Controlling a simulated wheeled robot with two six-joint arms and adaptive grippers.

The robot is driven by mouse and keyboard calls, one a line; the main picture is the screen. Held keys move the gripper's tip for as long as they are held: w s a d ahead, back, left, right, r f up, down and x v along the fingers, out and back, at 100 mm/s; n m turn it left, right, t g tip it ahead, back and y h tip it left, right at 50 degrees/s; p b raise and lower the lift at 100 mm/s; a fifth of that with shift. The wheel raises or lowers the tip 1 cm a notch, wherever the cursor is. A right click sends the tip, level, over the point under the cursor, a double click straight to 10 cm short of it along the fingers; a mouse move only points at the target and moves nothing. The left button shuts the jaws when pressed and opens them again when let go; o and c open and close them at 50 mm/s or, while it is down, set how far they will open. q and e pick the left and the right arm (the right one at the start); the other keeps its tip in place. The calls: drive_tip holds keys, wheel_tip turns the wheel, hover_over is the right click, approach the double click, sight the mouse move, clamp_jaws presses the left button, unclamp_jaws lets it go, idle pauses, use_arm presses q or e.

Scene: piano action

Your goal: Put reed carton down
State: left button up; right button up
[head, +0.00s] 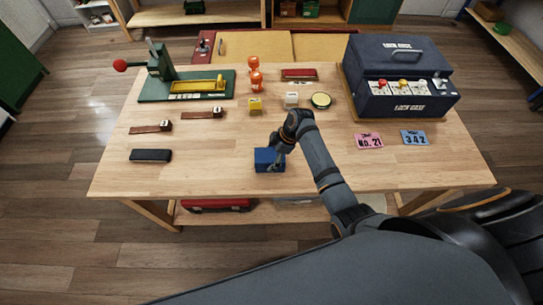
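A small blue box (265,162), which I take to be the reed carton, is at the front middle of the wooden table in the head view. My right gripper (279,158) reaches down from above over its right part, with its fingers against the box, and appears closed on it. The fingers are small and partly hide the box's right side. I cannot tell whether the box rests on the table or is just above it. My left gripper is not in view.
The wooden table (220,175) is bare around the box. Pink (369,141) and blue (414,138) tags lie right, before a dark lock case (399,84). A green press (160,72) stands back left.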

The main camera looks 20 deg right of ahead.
drive_tip(key=shift+w, duration=0.1)
drive_tip(key=shift+a+r, duration=0.1)
drive_tip(key=shift+r, duration=0.3)
drive_tip(key=b+v, duration=0.1)
drive_tip(key=v, duration=1)
drive_tip(key=shift+r, duration=0.3)
